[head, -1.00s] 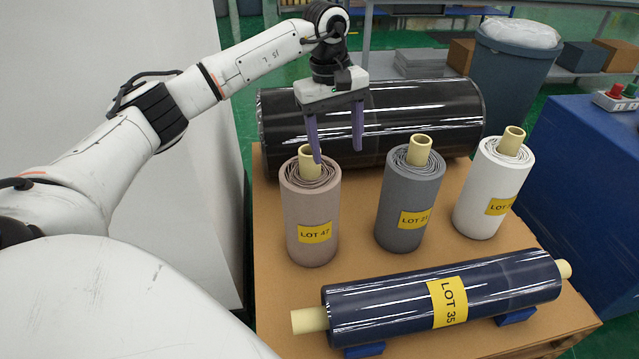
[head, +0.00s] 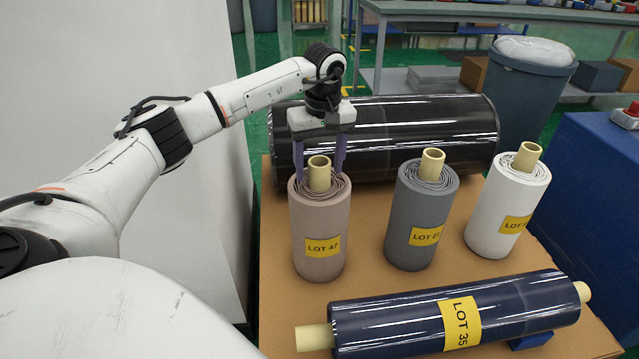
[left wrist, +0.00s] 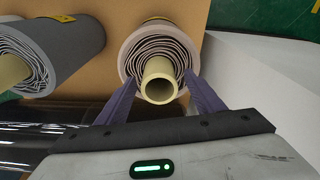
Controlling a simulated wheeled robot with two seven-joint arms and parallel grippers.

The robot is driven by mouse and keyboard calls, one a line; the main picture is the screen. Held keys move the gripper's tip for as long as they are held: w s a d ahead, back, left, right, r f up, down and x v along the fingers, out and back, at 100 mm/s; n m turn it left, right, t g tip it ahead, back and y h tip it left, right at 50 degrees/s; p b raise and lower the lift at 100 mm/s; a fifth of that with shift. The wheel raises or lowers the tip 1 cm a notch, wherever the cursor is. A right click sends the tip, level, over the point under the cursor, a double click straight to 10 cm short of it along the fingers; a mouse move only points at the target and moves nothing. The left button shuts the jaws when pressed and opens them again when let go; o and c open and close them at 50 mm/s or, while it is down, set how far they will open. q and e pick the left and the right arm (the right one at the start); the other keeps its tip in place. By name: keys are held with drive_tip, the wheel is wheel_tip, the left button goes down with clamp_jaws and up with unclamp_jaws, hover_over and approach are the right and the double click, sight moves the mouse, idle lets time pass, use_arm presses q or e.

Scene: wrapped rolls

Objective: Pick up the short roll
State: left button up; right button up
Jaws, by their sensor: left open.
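Three short upright rolls stand on the brown tabletop (head: 380,297): a pinkish-beige one labelled LOT 47 (head: 318,225), a grey one (head: 420,215) and a white one (head: 505,212). My left gripper (head: 320,172) is open over the top of the beige roll. Its purple fingers straddle the cream core tube (head: 319,165). In the left wrist view, the fingers (left wrist: 160,80) lie on either side of the core (left wrist: 160,82), with gaps showing, over the wound layers. I cannot tell whether the tips touch the layers. My right gripper is not in view.
A long navy roll labelled LOT 35 (head: 400,318) lies across the front on blue supports. A large black wrapped roll (head: 420,135) lies behind the upright ones. A grey bin (head: 530,95) and a blue cabinet (head: 600,180) stand at the right.

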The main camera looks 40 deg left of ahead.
use_arm(q)
drive_tip(key=shift+f, duration=0.35)
clamp_jaws()
drive_tip(key=shift+r, duration=0.15)
drive_tip(key=shift+w+r, duration=0.1)
